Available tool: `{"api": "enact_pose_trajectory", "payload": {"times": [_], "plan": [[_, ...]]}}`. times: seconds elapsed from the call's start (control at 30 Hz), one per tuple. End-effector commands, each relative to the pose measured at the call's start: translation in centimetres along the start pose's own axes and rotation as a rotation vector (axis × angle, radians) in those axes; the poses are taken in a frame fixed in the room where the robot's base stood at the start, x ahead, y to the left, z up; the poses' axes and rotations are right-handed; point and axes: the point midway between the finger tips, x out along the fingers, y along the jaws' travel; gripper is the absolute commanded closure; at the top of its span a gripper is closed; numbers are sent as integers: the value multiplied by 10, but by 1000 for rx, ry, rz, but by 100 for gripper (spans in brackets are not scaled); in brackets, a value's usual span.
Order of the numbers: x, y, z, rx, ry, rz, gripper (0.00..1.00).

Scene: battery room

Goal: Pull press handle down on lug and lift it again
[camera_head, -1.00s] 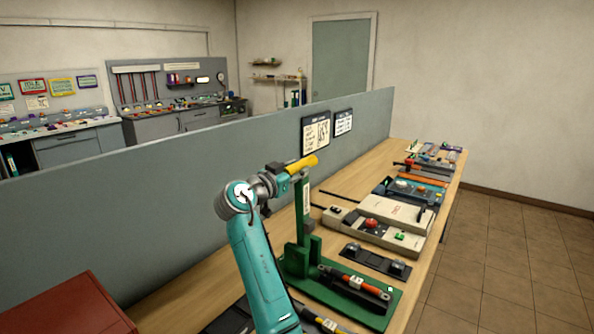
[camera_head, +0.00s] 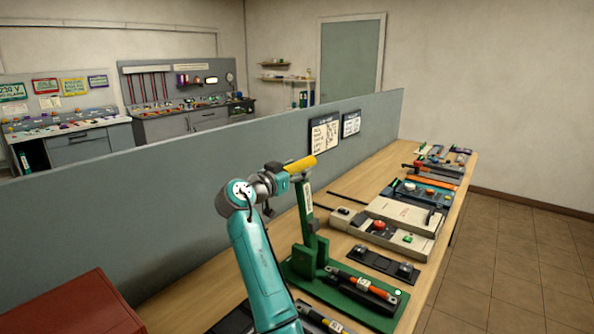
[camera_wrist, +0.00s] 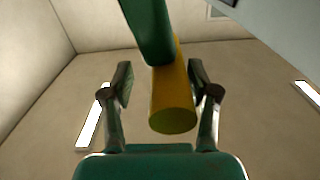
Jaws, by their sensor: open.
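The green press (camera_head: 318,258) stands on the near part of the bench, with a tall lever (camera_head: 308,212). The yellow handle (camera_head: 299,166) tops the lever; the lever leans slightly left at its top. My gripper (camera_head: 284,176) is at the handle's left part. In the wrist view, the yellow handle (camera_wrist: 171,108) lies between my two open fingers, with visible gaps on both sides. The green lever crosses above it there. A dark and orange piece (camera_head: 364,286) lies on the press base; I cannot make out the lug.
A grey partition (camera_head: 180,195) runs behind the bench (camera_head: 343,192). A small dark fixture (camera_head: 384,264) and a beige unit (camera_head: 385,225) stand beyond the press. Several tools lie farther along. A red box (camera_head: 75,305) is at lower left. Tiled floor is free at right.

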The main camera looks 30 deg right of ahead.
Motion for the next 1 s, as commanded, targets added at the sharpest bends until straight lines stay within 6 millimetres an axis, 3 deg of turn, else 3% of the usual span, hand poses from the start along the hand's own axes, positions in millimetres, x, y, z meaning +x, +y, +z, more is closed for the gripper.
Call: {"api": "enact_pose_trajectory", "payload": {"times": [0.17,0.6,0.8,1.0], "plan": [[-17,-1,0,0,0,-2,40],[-98,-1,0,0,0,-2,40],[-116,-1,1,-1,0,-2,40],[-120,0,0,0,0,0,40]]}}
